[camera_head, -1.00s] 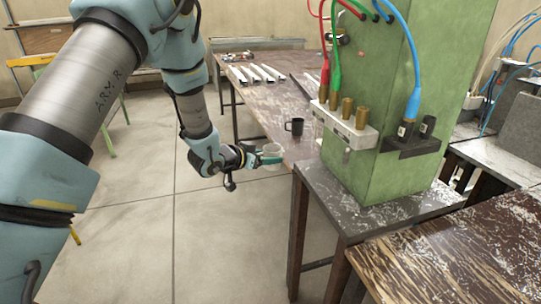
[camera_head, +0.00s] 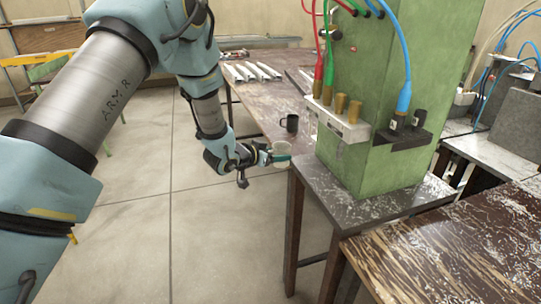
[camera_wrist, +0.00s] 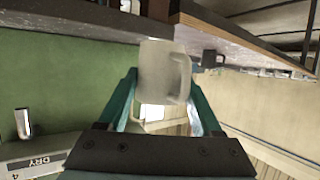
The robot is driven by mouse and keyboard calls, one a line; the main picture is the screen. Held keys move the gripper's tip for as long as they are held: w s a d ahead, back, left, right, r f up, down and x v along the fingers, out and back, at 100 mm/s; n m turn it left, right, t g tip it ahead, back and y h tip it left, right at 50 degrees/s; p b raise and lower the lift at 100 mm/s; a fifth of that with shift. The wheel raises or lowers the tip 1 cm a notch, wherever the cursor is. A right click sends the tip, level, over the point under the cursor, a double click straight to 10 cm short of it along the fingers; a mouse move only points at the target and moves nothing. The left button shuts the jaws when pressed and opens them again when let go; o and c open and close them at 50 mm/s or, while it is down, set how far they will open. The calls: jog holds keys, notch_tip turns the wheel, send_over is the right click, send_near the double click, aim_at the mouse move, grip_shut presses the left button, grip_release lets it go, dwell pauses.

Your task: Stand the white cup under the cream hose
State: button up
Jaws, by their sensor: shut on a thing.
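The white cup (camera_head: 281,148) looks pale and slightly see-through. My gripper (camera_head: 276,158), with green fingers, is shut on it beside the left edge of the near dark bench. In the wrist view the cup (camera_wrist: 160,72) sits between the two fingers, its handle to the right; this view appears turned over. A cream hose (camera_head: 492,52) seems to curve down at the upper right of the head view, far from the cup. Its lower end is hard to make out.
A green column (camera_head: 385,120) with fittings and red, green and blue hoses stands on the near bench (camera_head: 350,208). A dark mug (camera_head: 290,123) stands on the brown table behind. White profiles (camera_head: 255,72) lie farther back. A scratched brown tabletop (camera_head: 470,255) fills the lower right.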

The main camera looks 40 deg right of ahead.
jog(key=shift+s+d+f+b, duration=0.2)
jog(key=shift+s+d, duration=0.1)
jog(key=shift+d, duration=0.5)
jog(key=shift+s+d+f+b, duration=0.15)
jog(key=shift+s+d, duration=0.15)
jog(key=shift+d, duration=0.45)
jog(key=shift+s+d+f+b, duration=0.1)
jog(key=shift+s+d+b, duration=0.3)
jog(key=shift+d, duration=0.6)
jog(key=shift+s+d+r+b, duration=0.1)
jog(key=shift+s+d+b, duration=0.3)
jog(key=shift+d, duration=0.55)
jog(key=shift+s+d+f+b, duration=0.1)
jog(key=shift+s+d+b, duration=0.3)
jog(key=shift+d, duration=0.6)
jog(key=shift+f+b, duration=0.35)
jog(key=shift+b, duration=0.2)
jog(key=o, duration=1.6)
jog(key=shift+c, duration=0.2)
jog(key=shift+a, duration=0.2)
jog(key=shift+s+a+b, duration=0.2)
jog(key=shift+s+a, duration=0.05)
jog(key=shift+a, duration=1.35)
jog(key=shift+s+a+b, duration=0.2)
jog(key=shift+a+b, duration=0.05)
jog(key=shift+a, duration=1.35)
jog(key=shift+s+a+b, duration=0.2)
jog(key=shift+s+a, duration=0.05)
jog(key=shift+a, duration=1.35)
